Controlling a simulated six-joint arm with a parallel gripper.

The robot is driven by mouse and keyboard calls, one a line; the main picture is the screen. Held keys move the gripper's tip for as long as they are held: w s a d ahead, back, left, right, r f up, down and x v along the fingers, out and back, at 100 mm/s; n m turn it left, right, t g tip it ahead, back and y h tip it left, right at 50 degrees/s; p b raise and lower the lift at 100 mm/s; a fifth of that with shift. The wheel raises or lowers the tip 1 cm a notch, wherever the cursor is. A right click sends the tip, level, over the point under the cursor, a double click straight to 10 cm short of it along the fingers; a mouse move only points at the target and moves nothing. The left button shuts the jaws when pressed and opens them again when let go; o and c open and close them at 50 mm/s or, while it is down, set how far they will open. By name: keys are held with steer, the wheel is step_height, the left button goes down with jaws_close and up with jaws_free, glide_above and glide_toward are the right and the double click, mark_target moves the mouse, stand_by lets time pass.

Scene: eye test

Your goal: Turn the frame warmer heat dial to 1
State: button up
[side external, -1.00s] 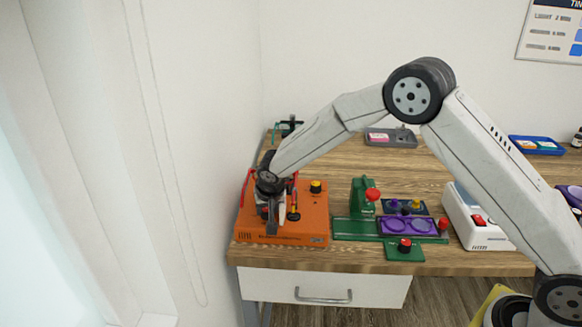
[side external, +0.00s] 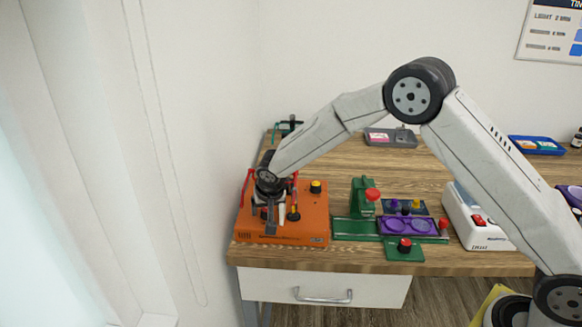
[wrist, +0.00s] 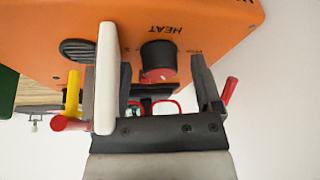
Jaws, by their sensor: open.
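The frame warmer (side external: 310,228) is an orange box at the left front of the table, and its orange face also fills much of the wrist view (wrist: 215,20). In the wrist view, the heat dial (wrist: 158,57) is a black knob with a red part, beside upside-down HEAT lettering. My gripper (wrist: 152,50) is open, with one finger on each side of the dial. I see gaps between the dial and both fingers. In the side view my gripper (side external: 270,222) points down over the warmer and mostly hides this dial. The dial's setting cannot be read.
A yellow-topped black knob (side external: 315,187) and a black lever (side external: 293,213) stand right of my gripper. Red posts flank it. A green fixture (side external: 360,200) with a purple tray (side external: 413,234) is further right, then a white box with a red switch (side external: 478,220).

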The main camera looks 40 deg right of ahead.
steer(key=v, duration=0.7)
steer(key=shift+s+r, duration=0.15)
steer(key=shift+r, duration=0.2)
steer(key=s+d+n+y, duration=0.1)
steer(key=s+d, duration=0.3)
steer(key=s, duration=0.9)
steer(key=s+d+n+g, duration=0.1)
steer(key=s+d+n, duration=0.3)
steer(key=s, duration=0.9)
steer(key=shift+s+f+n+g+y, duration=0.25)
steer(key=shift+f+n+g+y, duration=0.05)
steer(key=shift+y, duration=0.1)
steer(key=shift+w, duration=0.1)
